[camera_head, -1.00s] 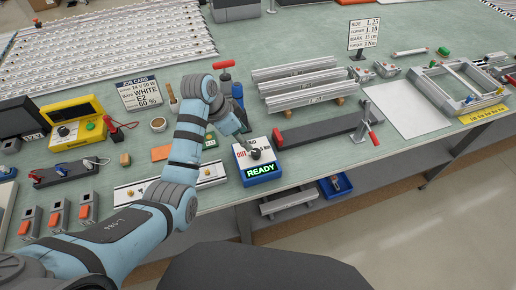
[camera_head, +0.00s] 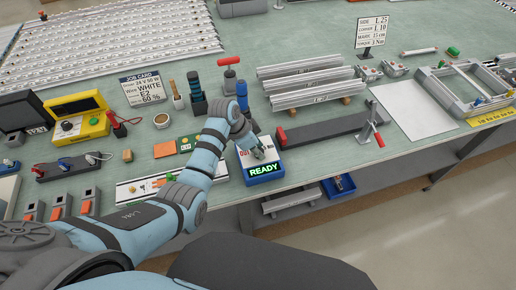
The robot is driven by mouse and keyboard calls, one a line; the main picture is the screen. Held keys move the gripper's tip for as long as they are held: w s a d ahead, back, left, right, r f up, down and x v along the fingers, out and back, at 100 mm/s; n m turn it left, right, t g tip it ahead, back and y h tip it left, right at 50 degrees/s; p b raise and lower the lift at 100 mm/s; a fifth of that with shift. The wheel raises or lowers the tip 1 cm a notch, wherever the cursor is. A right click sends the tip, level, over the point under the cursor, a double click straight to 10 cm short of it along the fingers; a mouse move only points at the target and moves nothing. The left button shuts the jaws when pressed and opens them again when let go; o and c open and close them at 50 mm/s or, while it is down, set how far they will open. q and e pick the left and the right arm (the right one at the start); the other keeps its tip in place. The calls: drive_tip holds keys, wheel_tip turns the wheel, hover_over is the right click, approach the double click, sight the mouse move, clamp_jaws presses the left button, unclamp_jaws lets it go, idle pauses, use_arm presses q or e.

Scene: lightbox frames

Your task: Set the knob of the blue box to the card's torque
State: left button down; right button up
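The blue box (camera_head: 264,177) stands at the table's front edge, with a lit green READY display on its front. My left gripper (camera_head: 259,151) is over its top, where the knob is. The gripper and wrist hide the knob, so its setting cannot be read. I cannot tell whether the fingers are open or closed, or whether they touch the knob. The white card (camera_head: 372,32) stands upright at the back right; its bottom line appears to read torque 3 Nm. My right gripper is not in view.
Aluminium profiles (camera_head: 305,88) lie behind the box. A dark bar with a red end (camera_head: 320,132) and a red-handled clamp (camera_head: 374,130) are to its right. A red-handled tool (camera_head: 230,74) and a blue-handled tool (camera_head: 242,97) stand behind my wrist. A white sheet (camera_head: 412,110) lies farther right.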

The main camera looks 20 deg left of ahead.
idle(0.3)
use_arm(q)
drive_tip(key=shift+w+m+g+h, duration=0.15)
drive_tip(key=shift+m+g+h, duration=0.15)
drive_tip(key=shift+m, duration=0.8)
drive_tip(key=shift+w+m+g+b, duration=0.1)
drive_tip(key=shift+m+g+b, duration=0.45)
drive_tip(key=shift+m, duration=0.65)
drive_tip(key=m+g+b, duration=0.1)
drive_tip(key=m+b, duration=0.1)
drive_tip(key=m, duration=0.1)
drive_tip(key=shift+w+f+h+b, duration=0.1)
drive_tip(key=shift+h+b, duration=0.2)
drive_tip(key=shift+b, duration=0.1)
drive_tip(key=shift+m+g+b, duration=0.55)
drive_tip(key=shift+m+b, duration=0.5)
drive_tip(key=shift+m, duration=0.25)
drive_tip(key=c, duration=1.3)
unclamp_jaws()
drive_tip(key=shift+d, duration=0.1)
